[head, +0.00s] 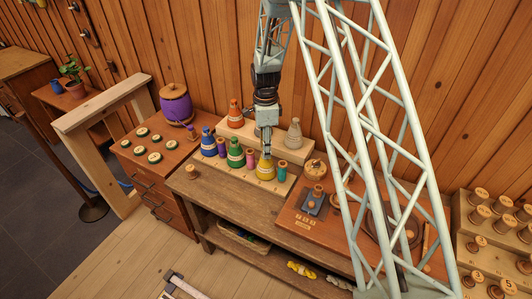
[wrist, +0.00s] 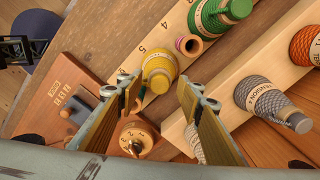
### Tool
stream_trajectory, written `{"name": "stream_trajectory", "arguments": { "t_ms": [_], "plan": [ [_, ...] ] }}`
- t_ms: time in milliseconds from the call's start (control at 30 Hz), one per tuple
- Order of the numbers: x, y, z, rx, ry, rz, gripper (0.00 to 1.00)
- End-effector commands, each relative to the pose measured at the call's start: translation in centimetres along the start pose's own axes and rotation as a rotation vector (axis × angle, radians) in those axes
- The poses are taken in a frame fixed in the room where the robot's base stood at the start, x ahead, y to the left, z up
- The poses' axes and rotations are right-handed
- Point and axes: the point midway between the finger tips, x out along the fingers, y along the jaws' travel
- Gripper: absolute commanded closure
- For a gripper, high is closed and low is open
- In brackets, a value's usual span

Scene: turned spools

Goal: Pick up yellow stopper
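The yellow stopper (head: 265,170) stands upright on the front step of a pale wooden rack (head: 250,182), between a magenta spool and a teal spool. It also shows in the wrist view (wrist: 158,68), with a pale band around it. My gripper (head: 267,148) is directly above the yellow stopper, pointing down. In the wrist view my gripper (wrist: 160,90) is open, with one finger to each side of the stopper's near end. I cannot tell whether either finger touches it. The teal spool is mostly hidden behind the left finger in the wrist view.
Green (head: 235,153) and blue (head: 208,142) stoppers stand left on the front step. Orange (head: 235,114) and grey (head: 293,134) stoppers stand on the rear step. A round wooden knob piece (wrist: 138,136) is close to my fingers.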

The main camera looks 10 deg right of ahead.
Motion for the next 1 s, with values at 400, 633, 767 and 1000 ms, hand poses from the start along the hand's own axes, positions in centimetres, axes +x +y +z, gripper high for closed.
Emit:
{"name": "stream_trajectory", "arguments": {
  "t_ms": [400,633,767,1000],
  "plan": [
    [0.0,0.0,0.0,0.000,0.000,0.000,0.87],
    [0.0,0.0,0.0,0.000,0.000,0.000,0.87],
    [-0.2,0.0,0.0,0.000,0.000,0.000,0.87],
    [-1.1,0.0,0.0,0.000,0.000,0.000,0.87]
  ]
}}
